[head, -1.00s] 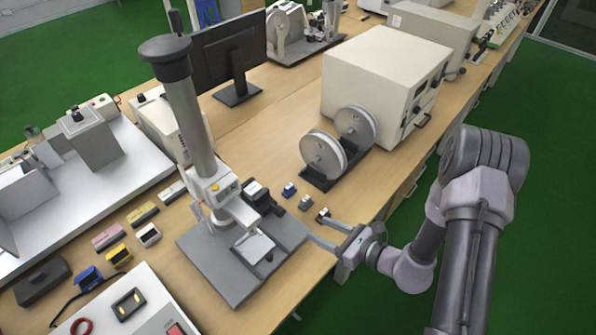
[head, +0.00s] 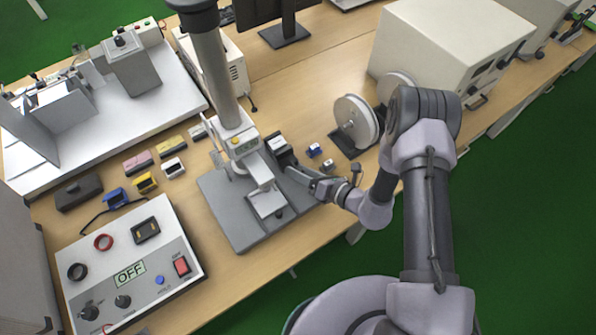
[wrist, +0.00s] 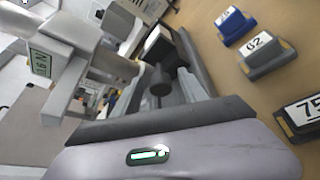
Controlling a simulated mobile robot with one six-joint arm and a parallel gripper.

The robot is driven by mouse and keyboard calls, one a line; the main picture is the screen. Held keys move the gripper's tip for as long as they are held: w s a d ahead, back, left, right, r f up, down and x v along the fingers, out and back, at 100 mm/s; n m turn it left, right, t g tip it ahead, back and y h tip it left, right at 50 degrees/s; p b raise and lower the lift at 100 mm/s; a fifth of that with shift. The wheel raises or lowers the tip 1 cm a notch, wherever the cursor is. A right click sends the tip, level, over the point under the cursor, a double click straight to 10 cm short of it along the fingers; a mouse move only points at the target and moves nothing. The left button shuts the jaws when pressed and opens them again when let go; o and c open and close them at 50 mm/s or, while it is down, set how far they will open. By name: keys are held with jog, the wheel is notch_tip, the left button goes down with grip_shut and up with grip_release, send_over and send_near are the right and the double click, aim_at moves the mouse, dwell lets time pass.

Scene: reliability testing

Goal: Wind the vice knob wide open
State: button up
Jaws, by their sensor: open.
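The small dark vice (head: 279,148) with a white label sits on the grey base plate of the test stand, right of its column. In the wrist view the vice (wrist: 154,42) shows its dark end, with a round dark knob (wrist: 159,82) facing me. My gripper (head: 296,170) reaches in from the right, low over the plate's right edge. In the wrist view it is open, with the knob in line with the gap between its fingers. I cannot tell whether the fingers touch the knob. The knob is hidden by my gripper in the head view.
The stand's column and head (head: 240,143) rise just left of the vice. Small numbered blocks (head: 314,150) lie on the bench to the right, near a twin-disc device (head: 356,122). A control box (head: 130,268) reading OFF is at front left.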

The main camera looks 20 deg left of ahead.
jog(key=shift+w+a+f, duration=0.15)
jog(key=shift+w+a, duration=0.1)
jog(key=shift+a, duration=0.3)
jog(key=shift+c, duration=0.4)
grip_shut()
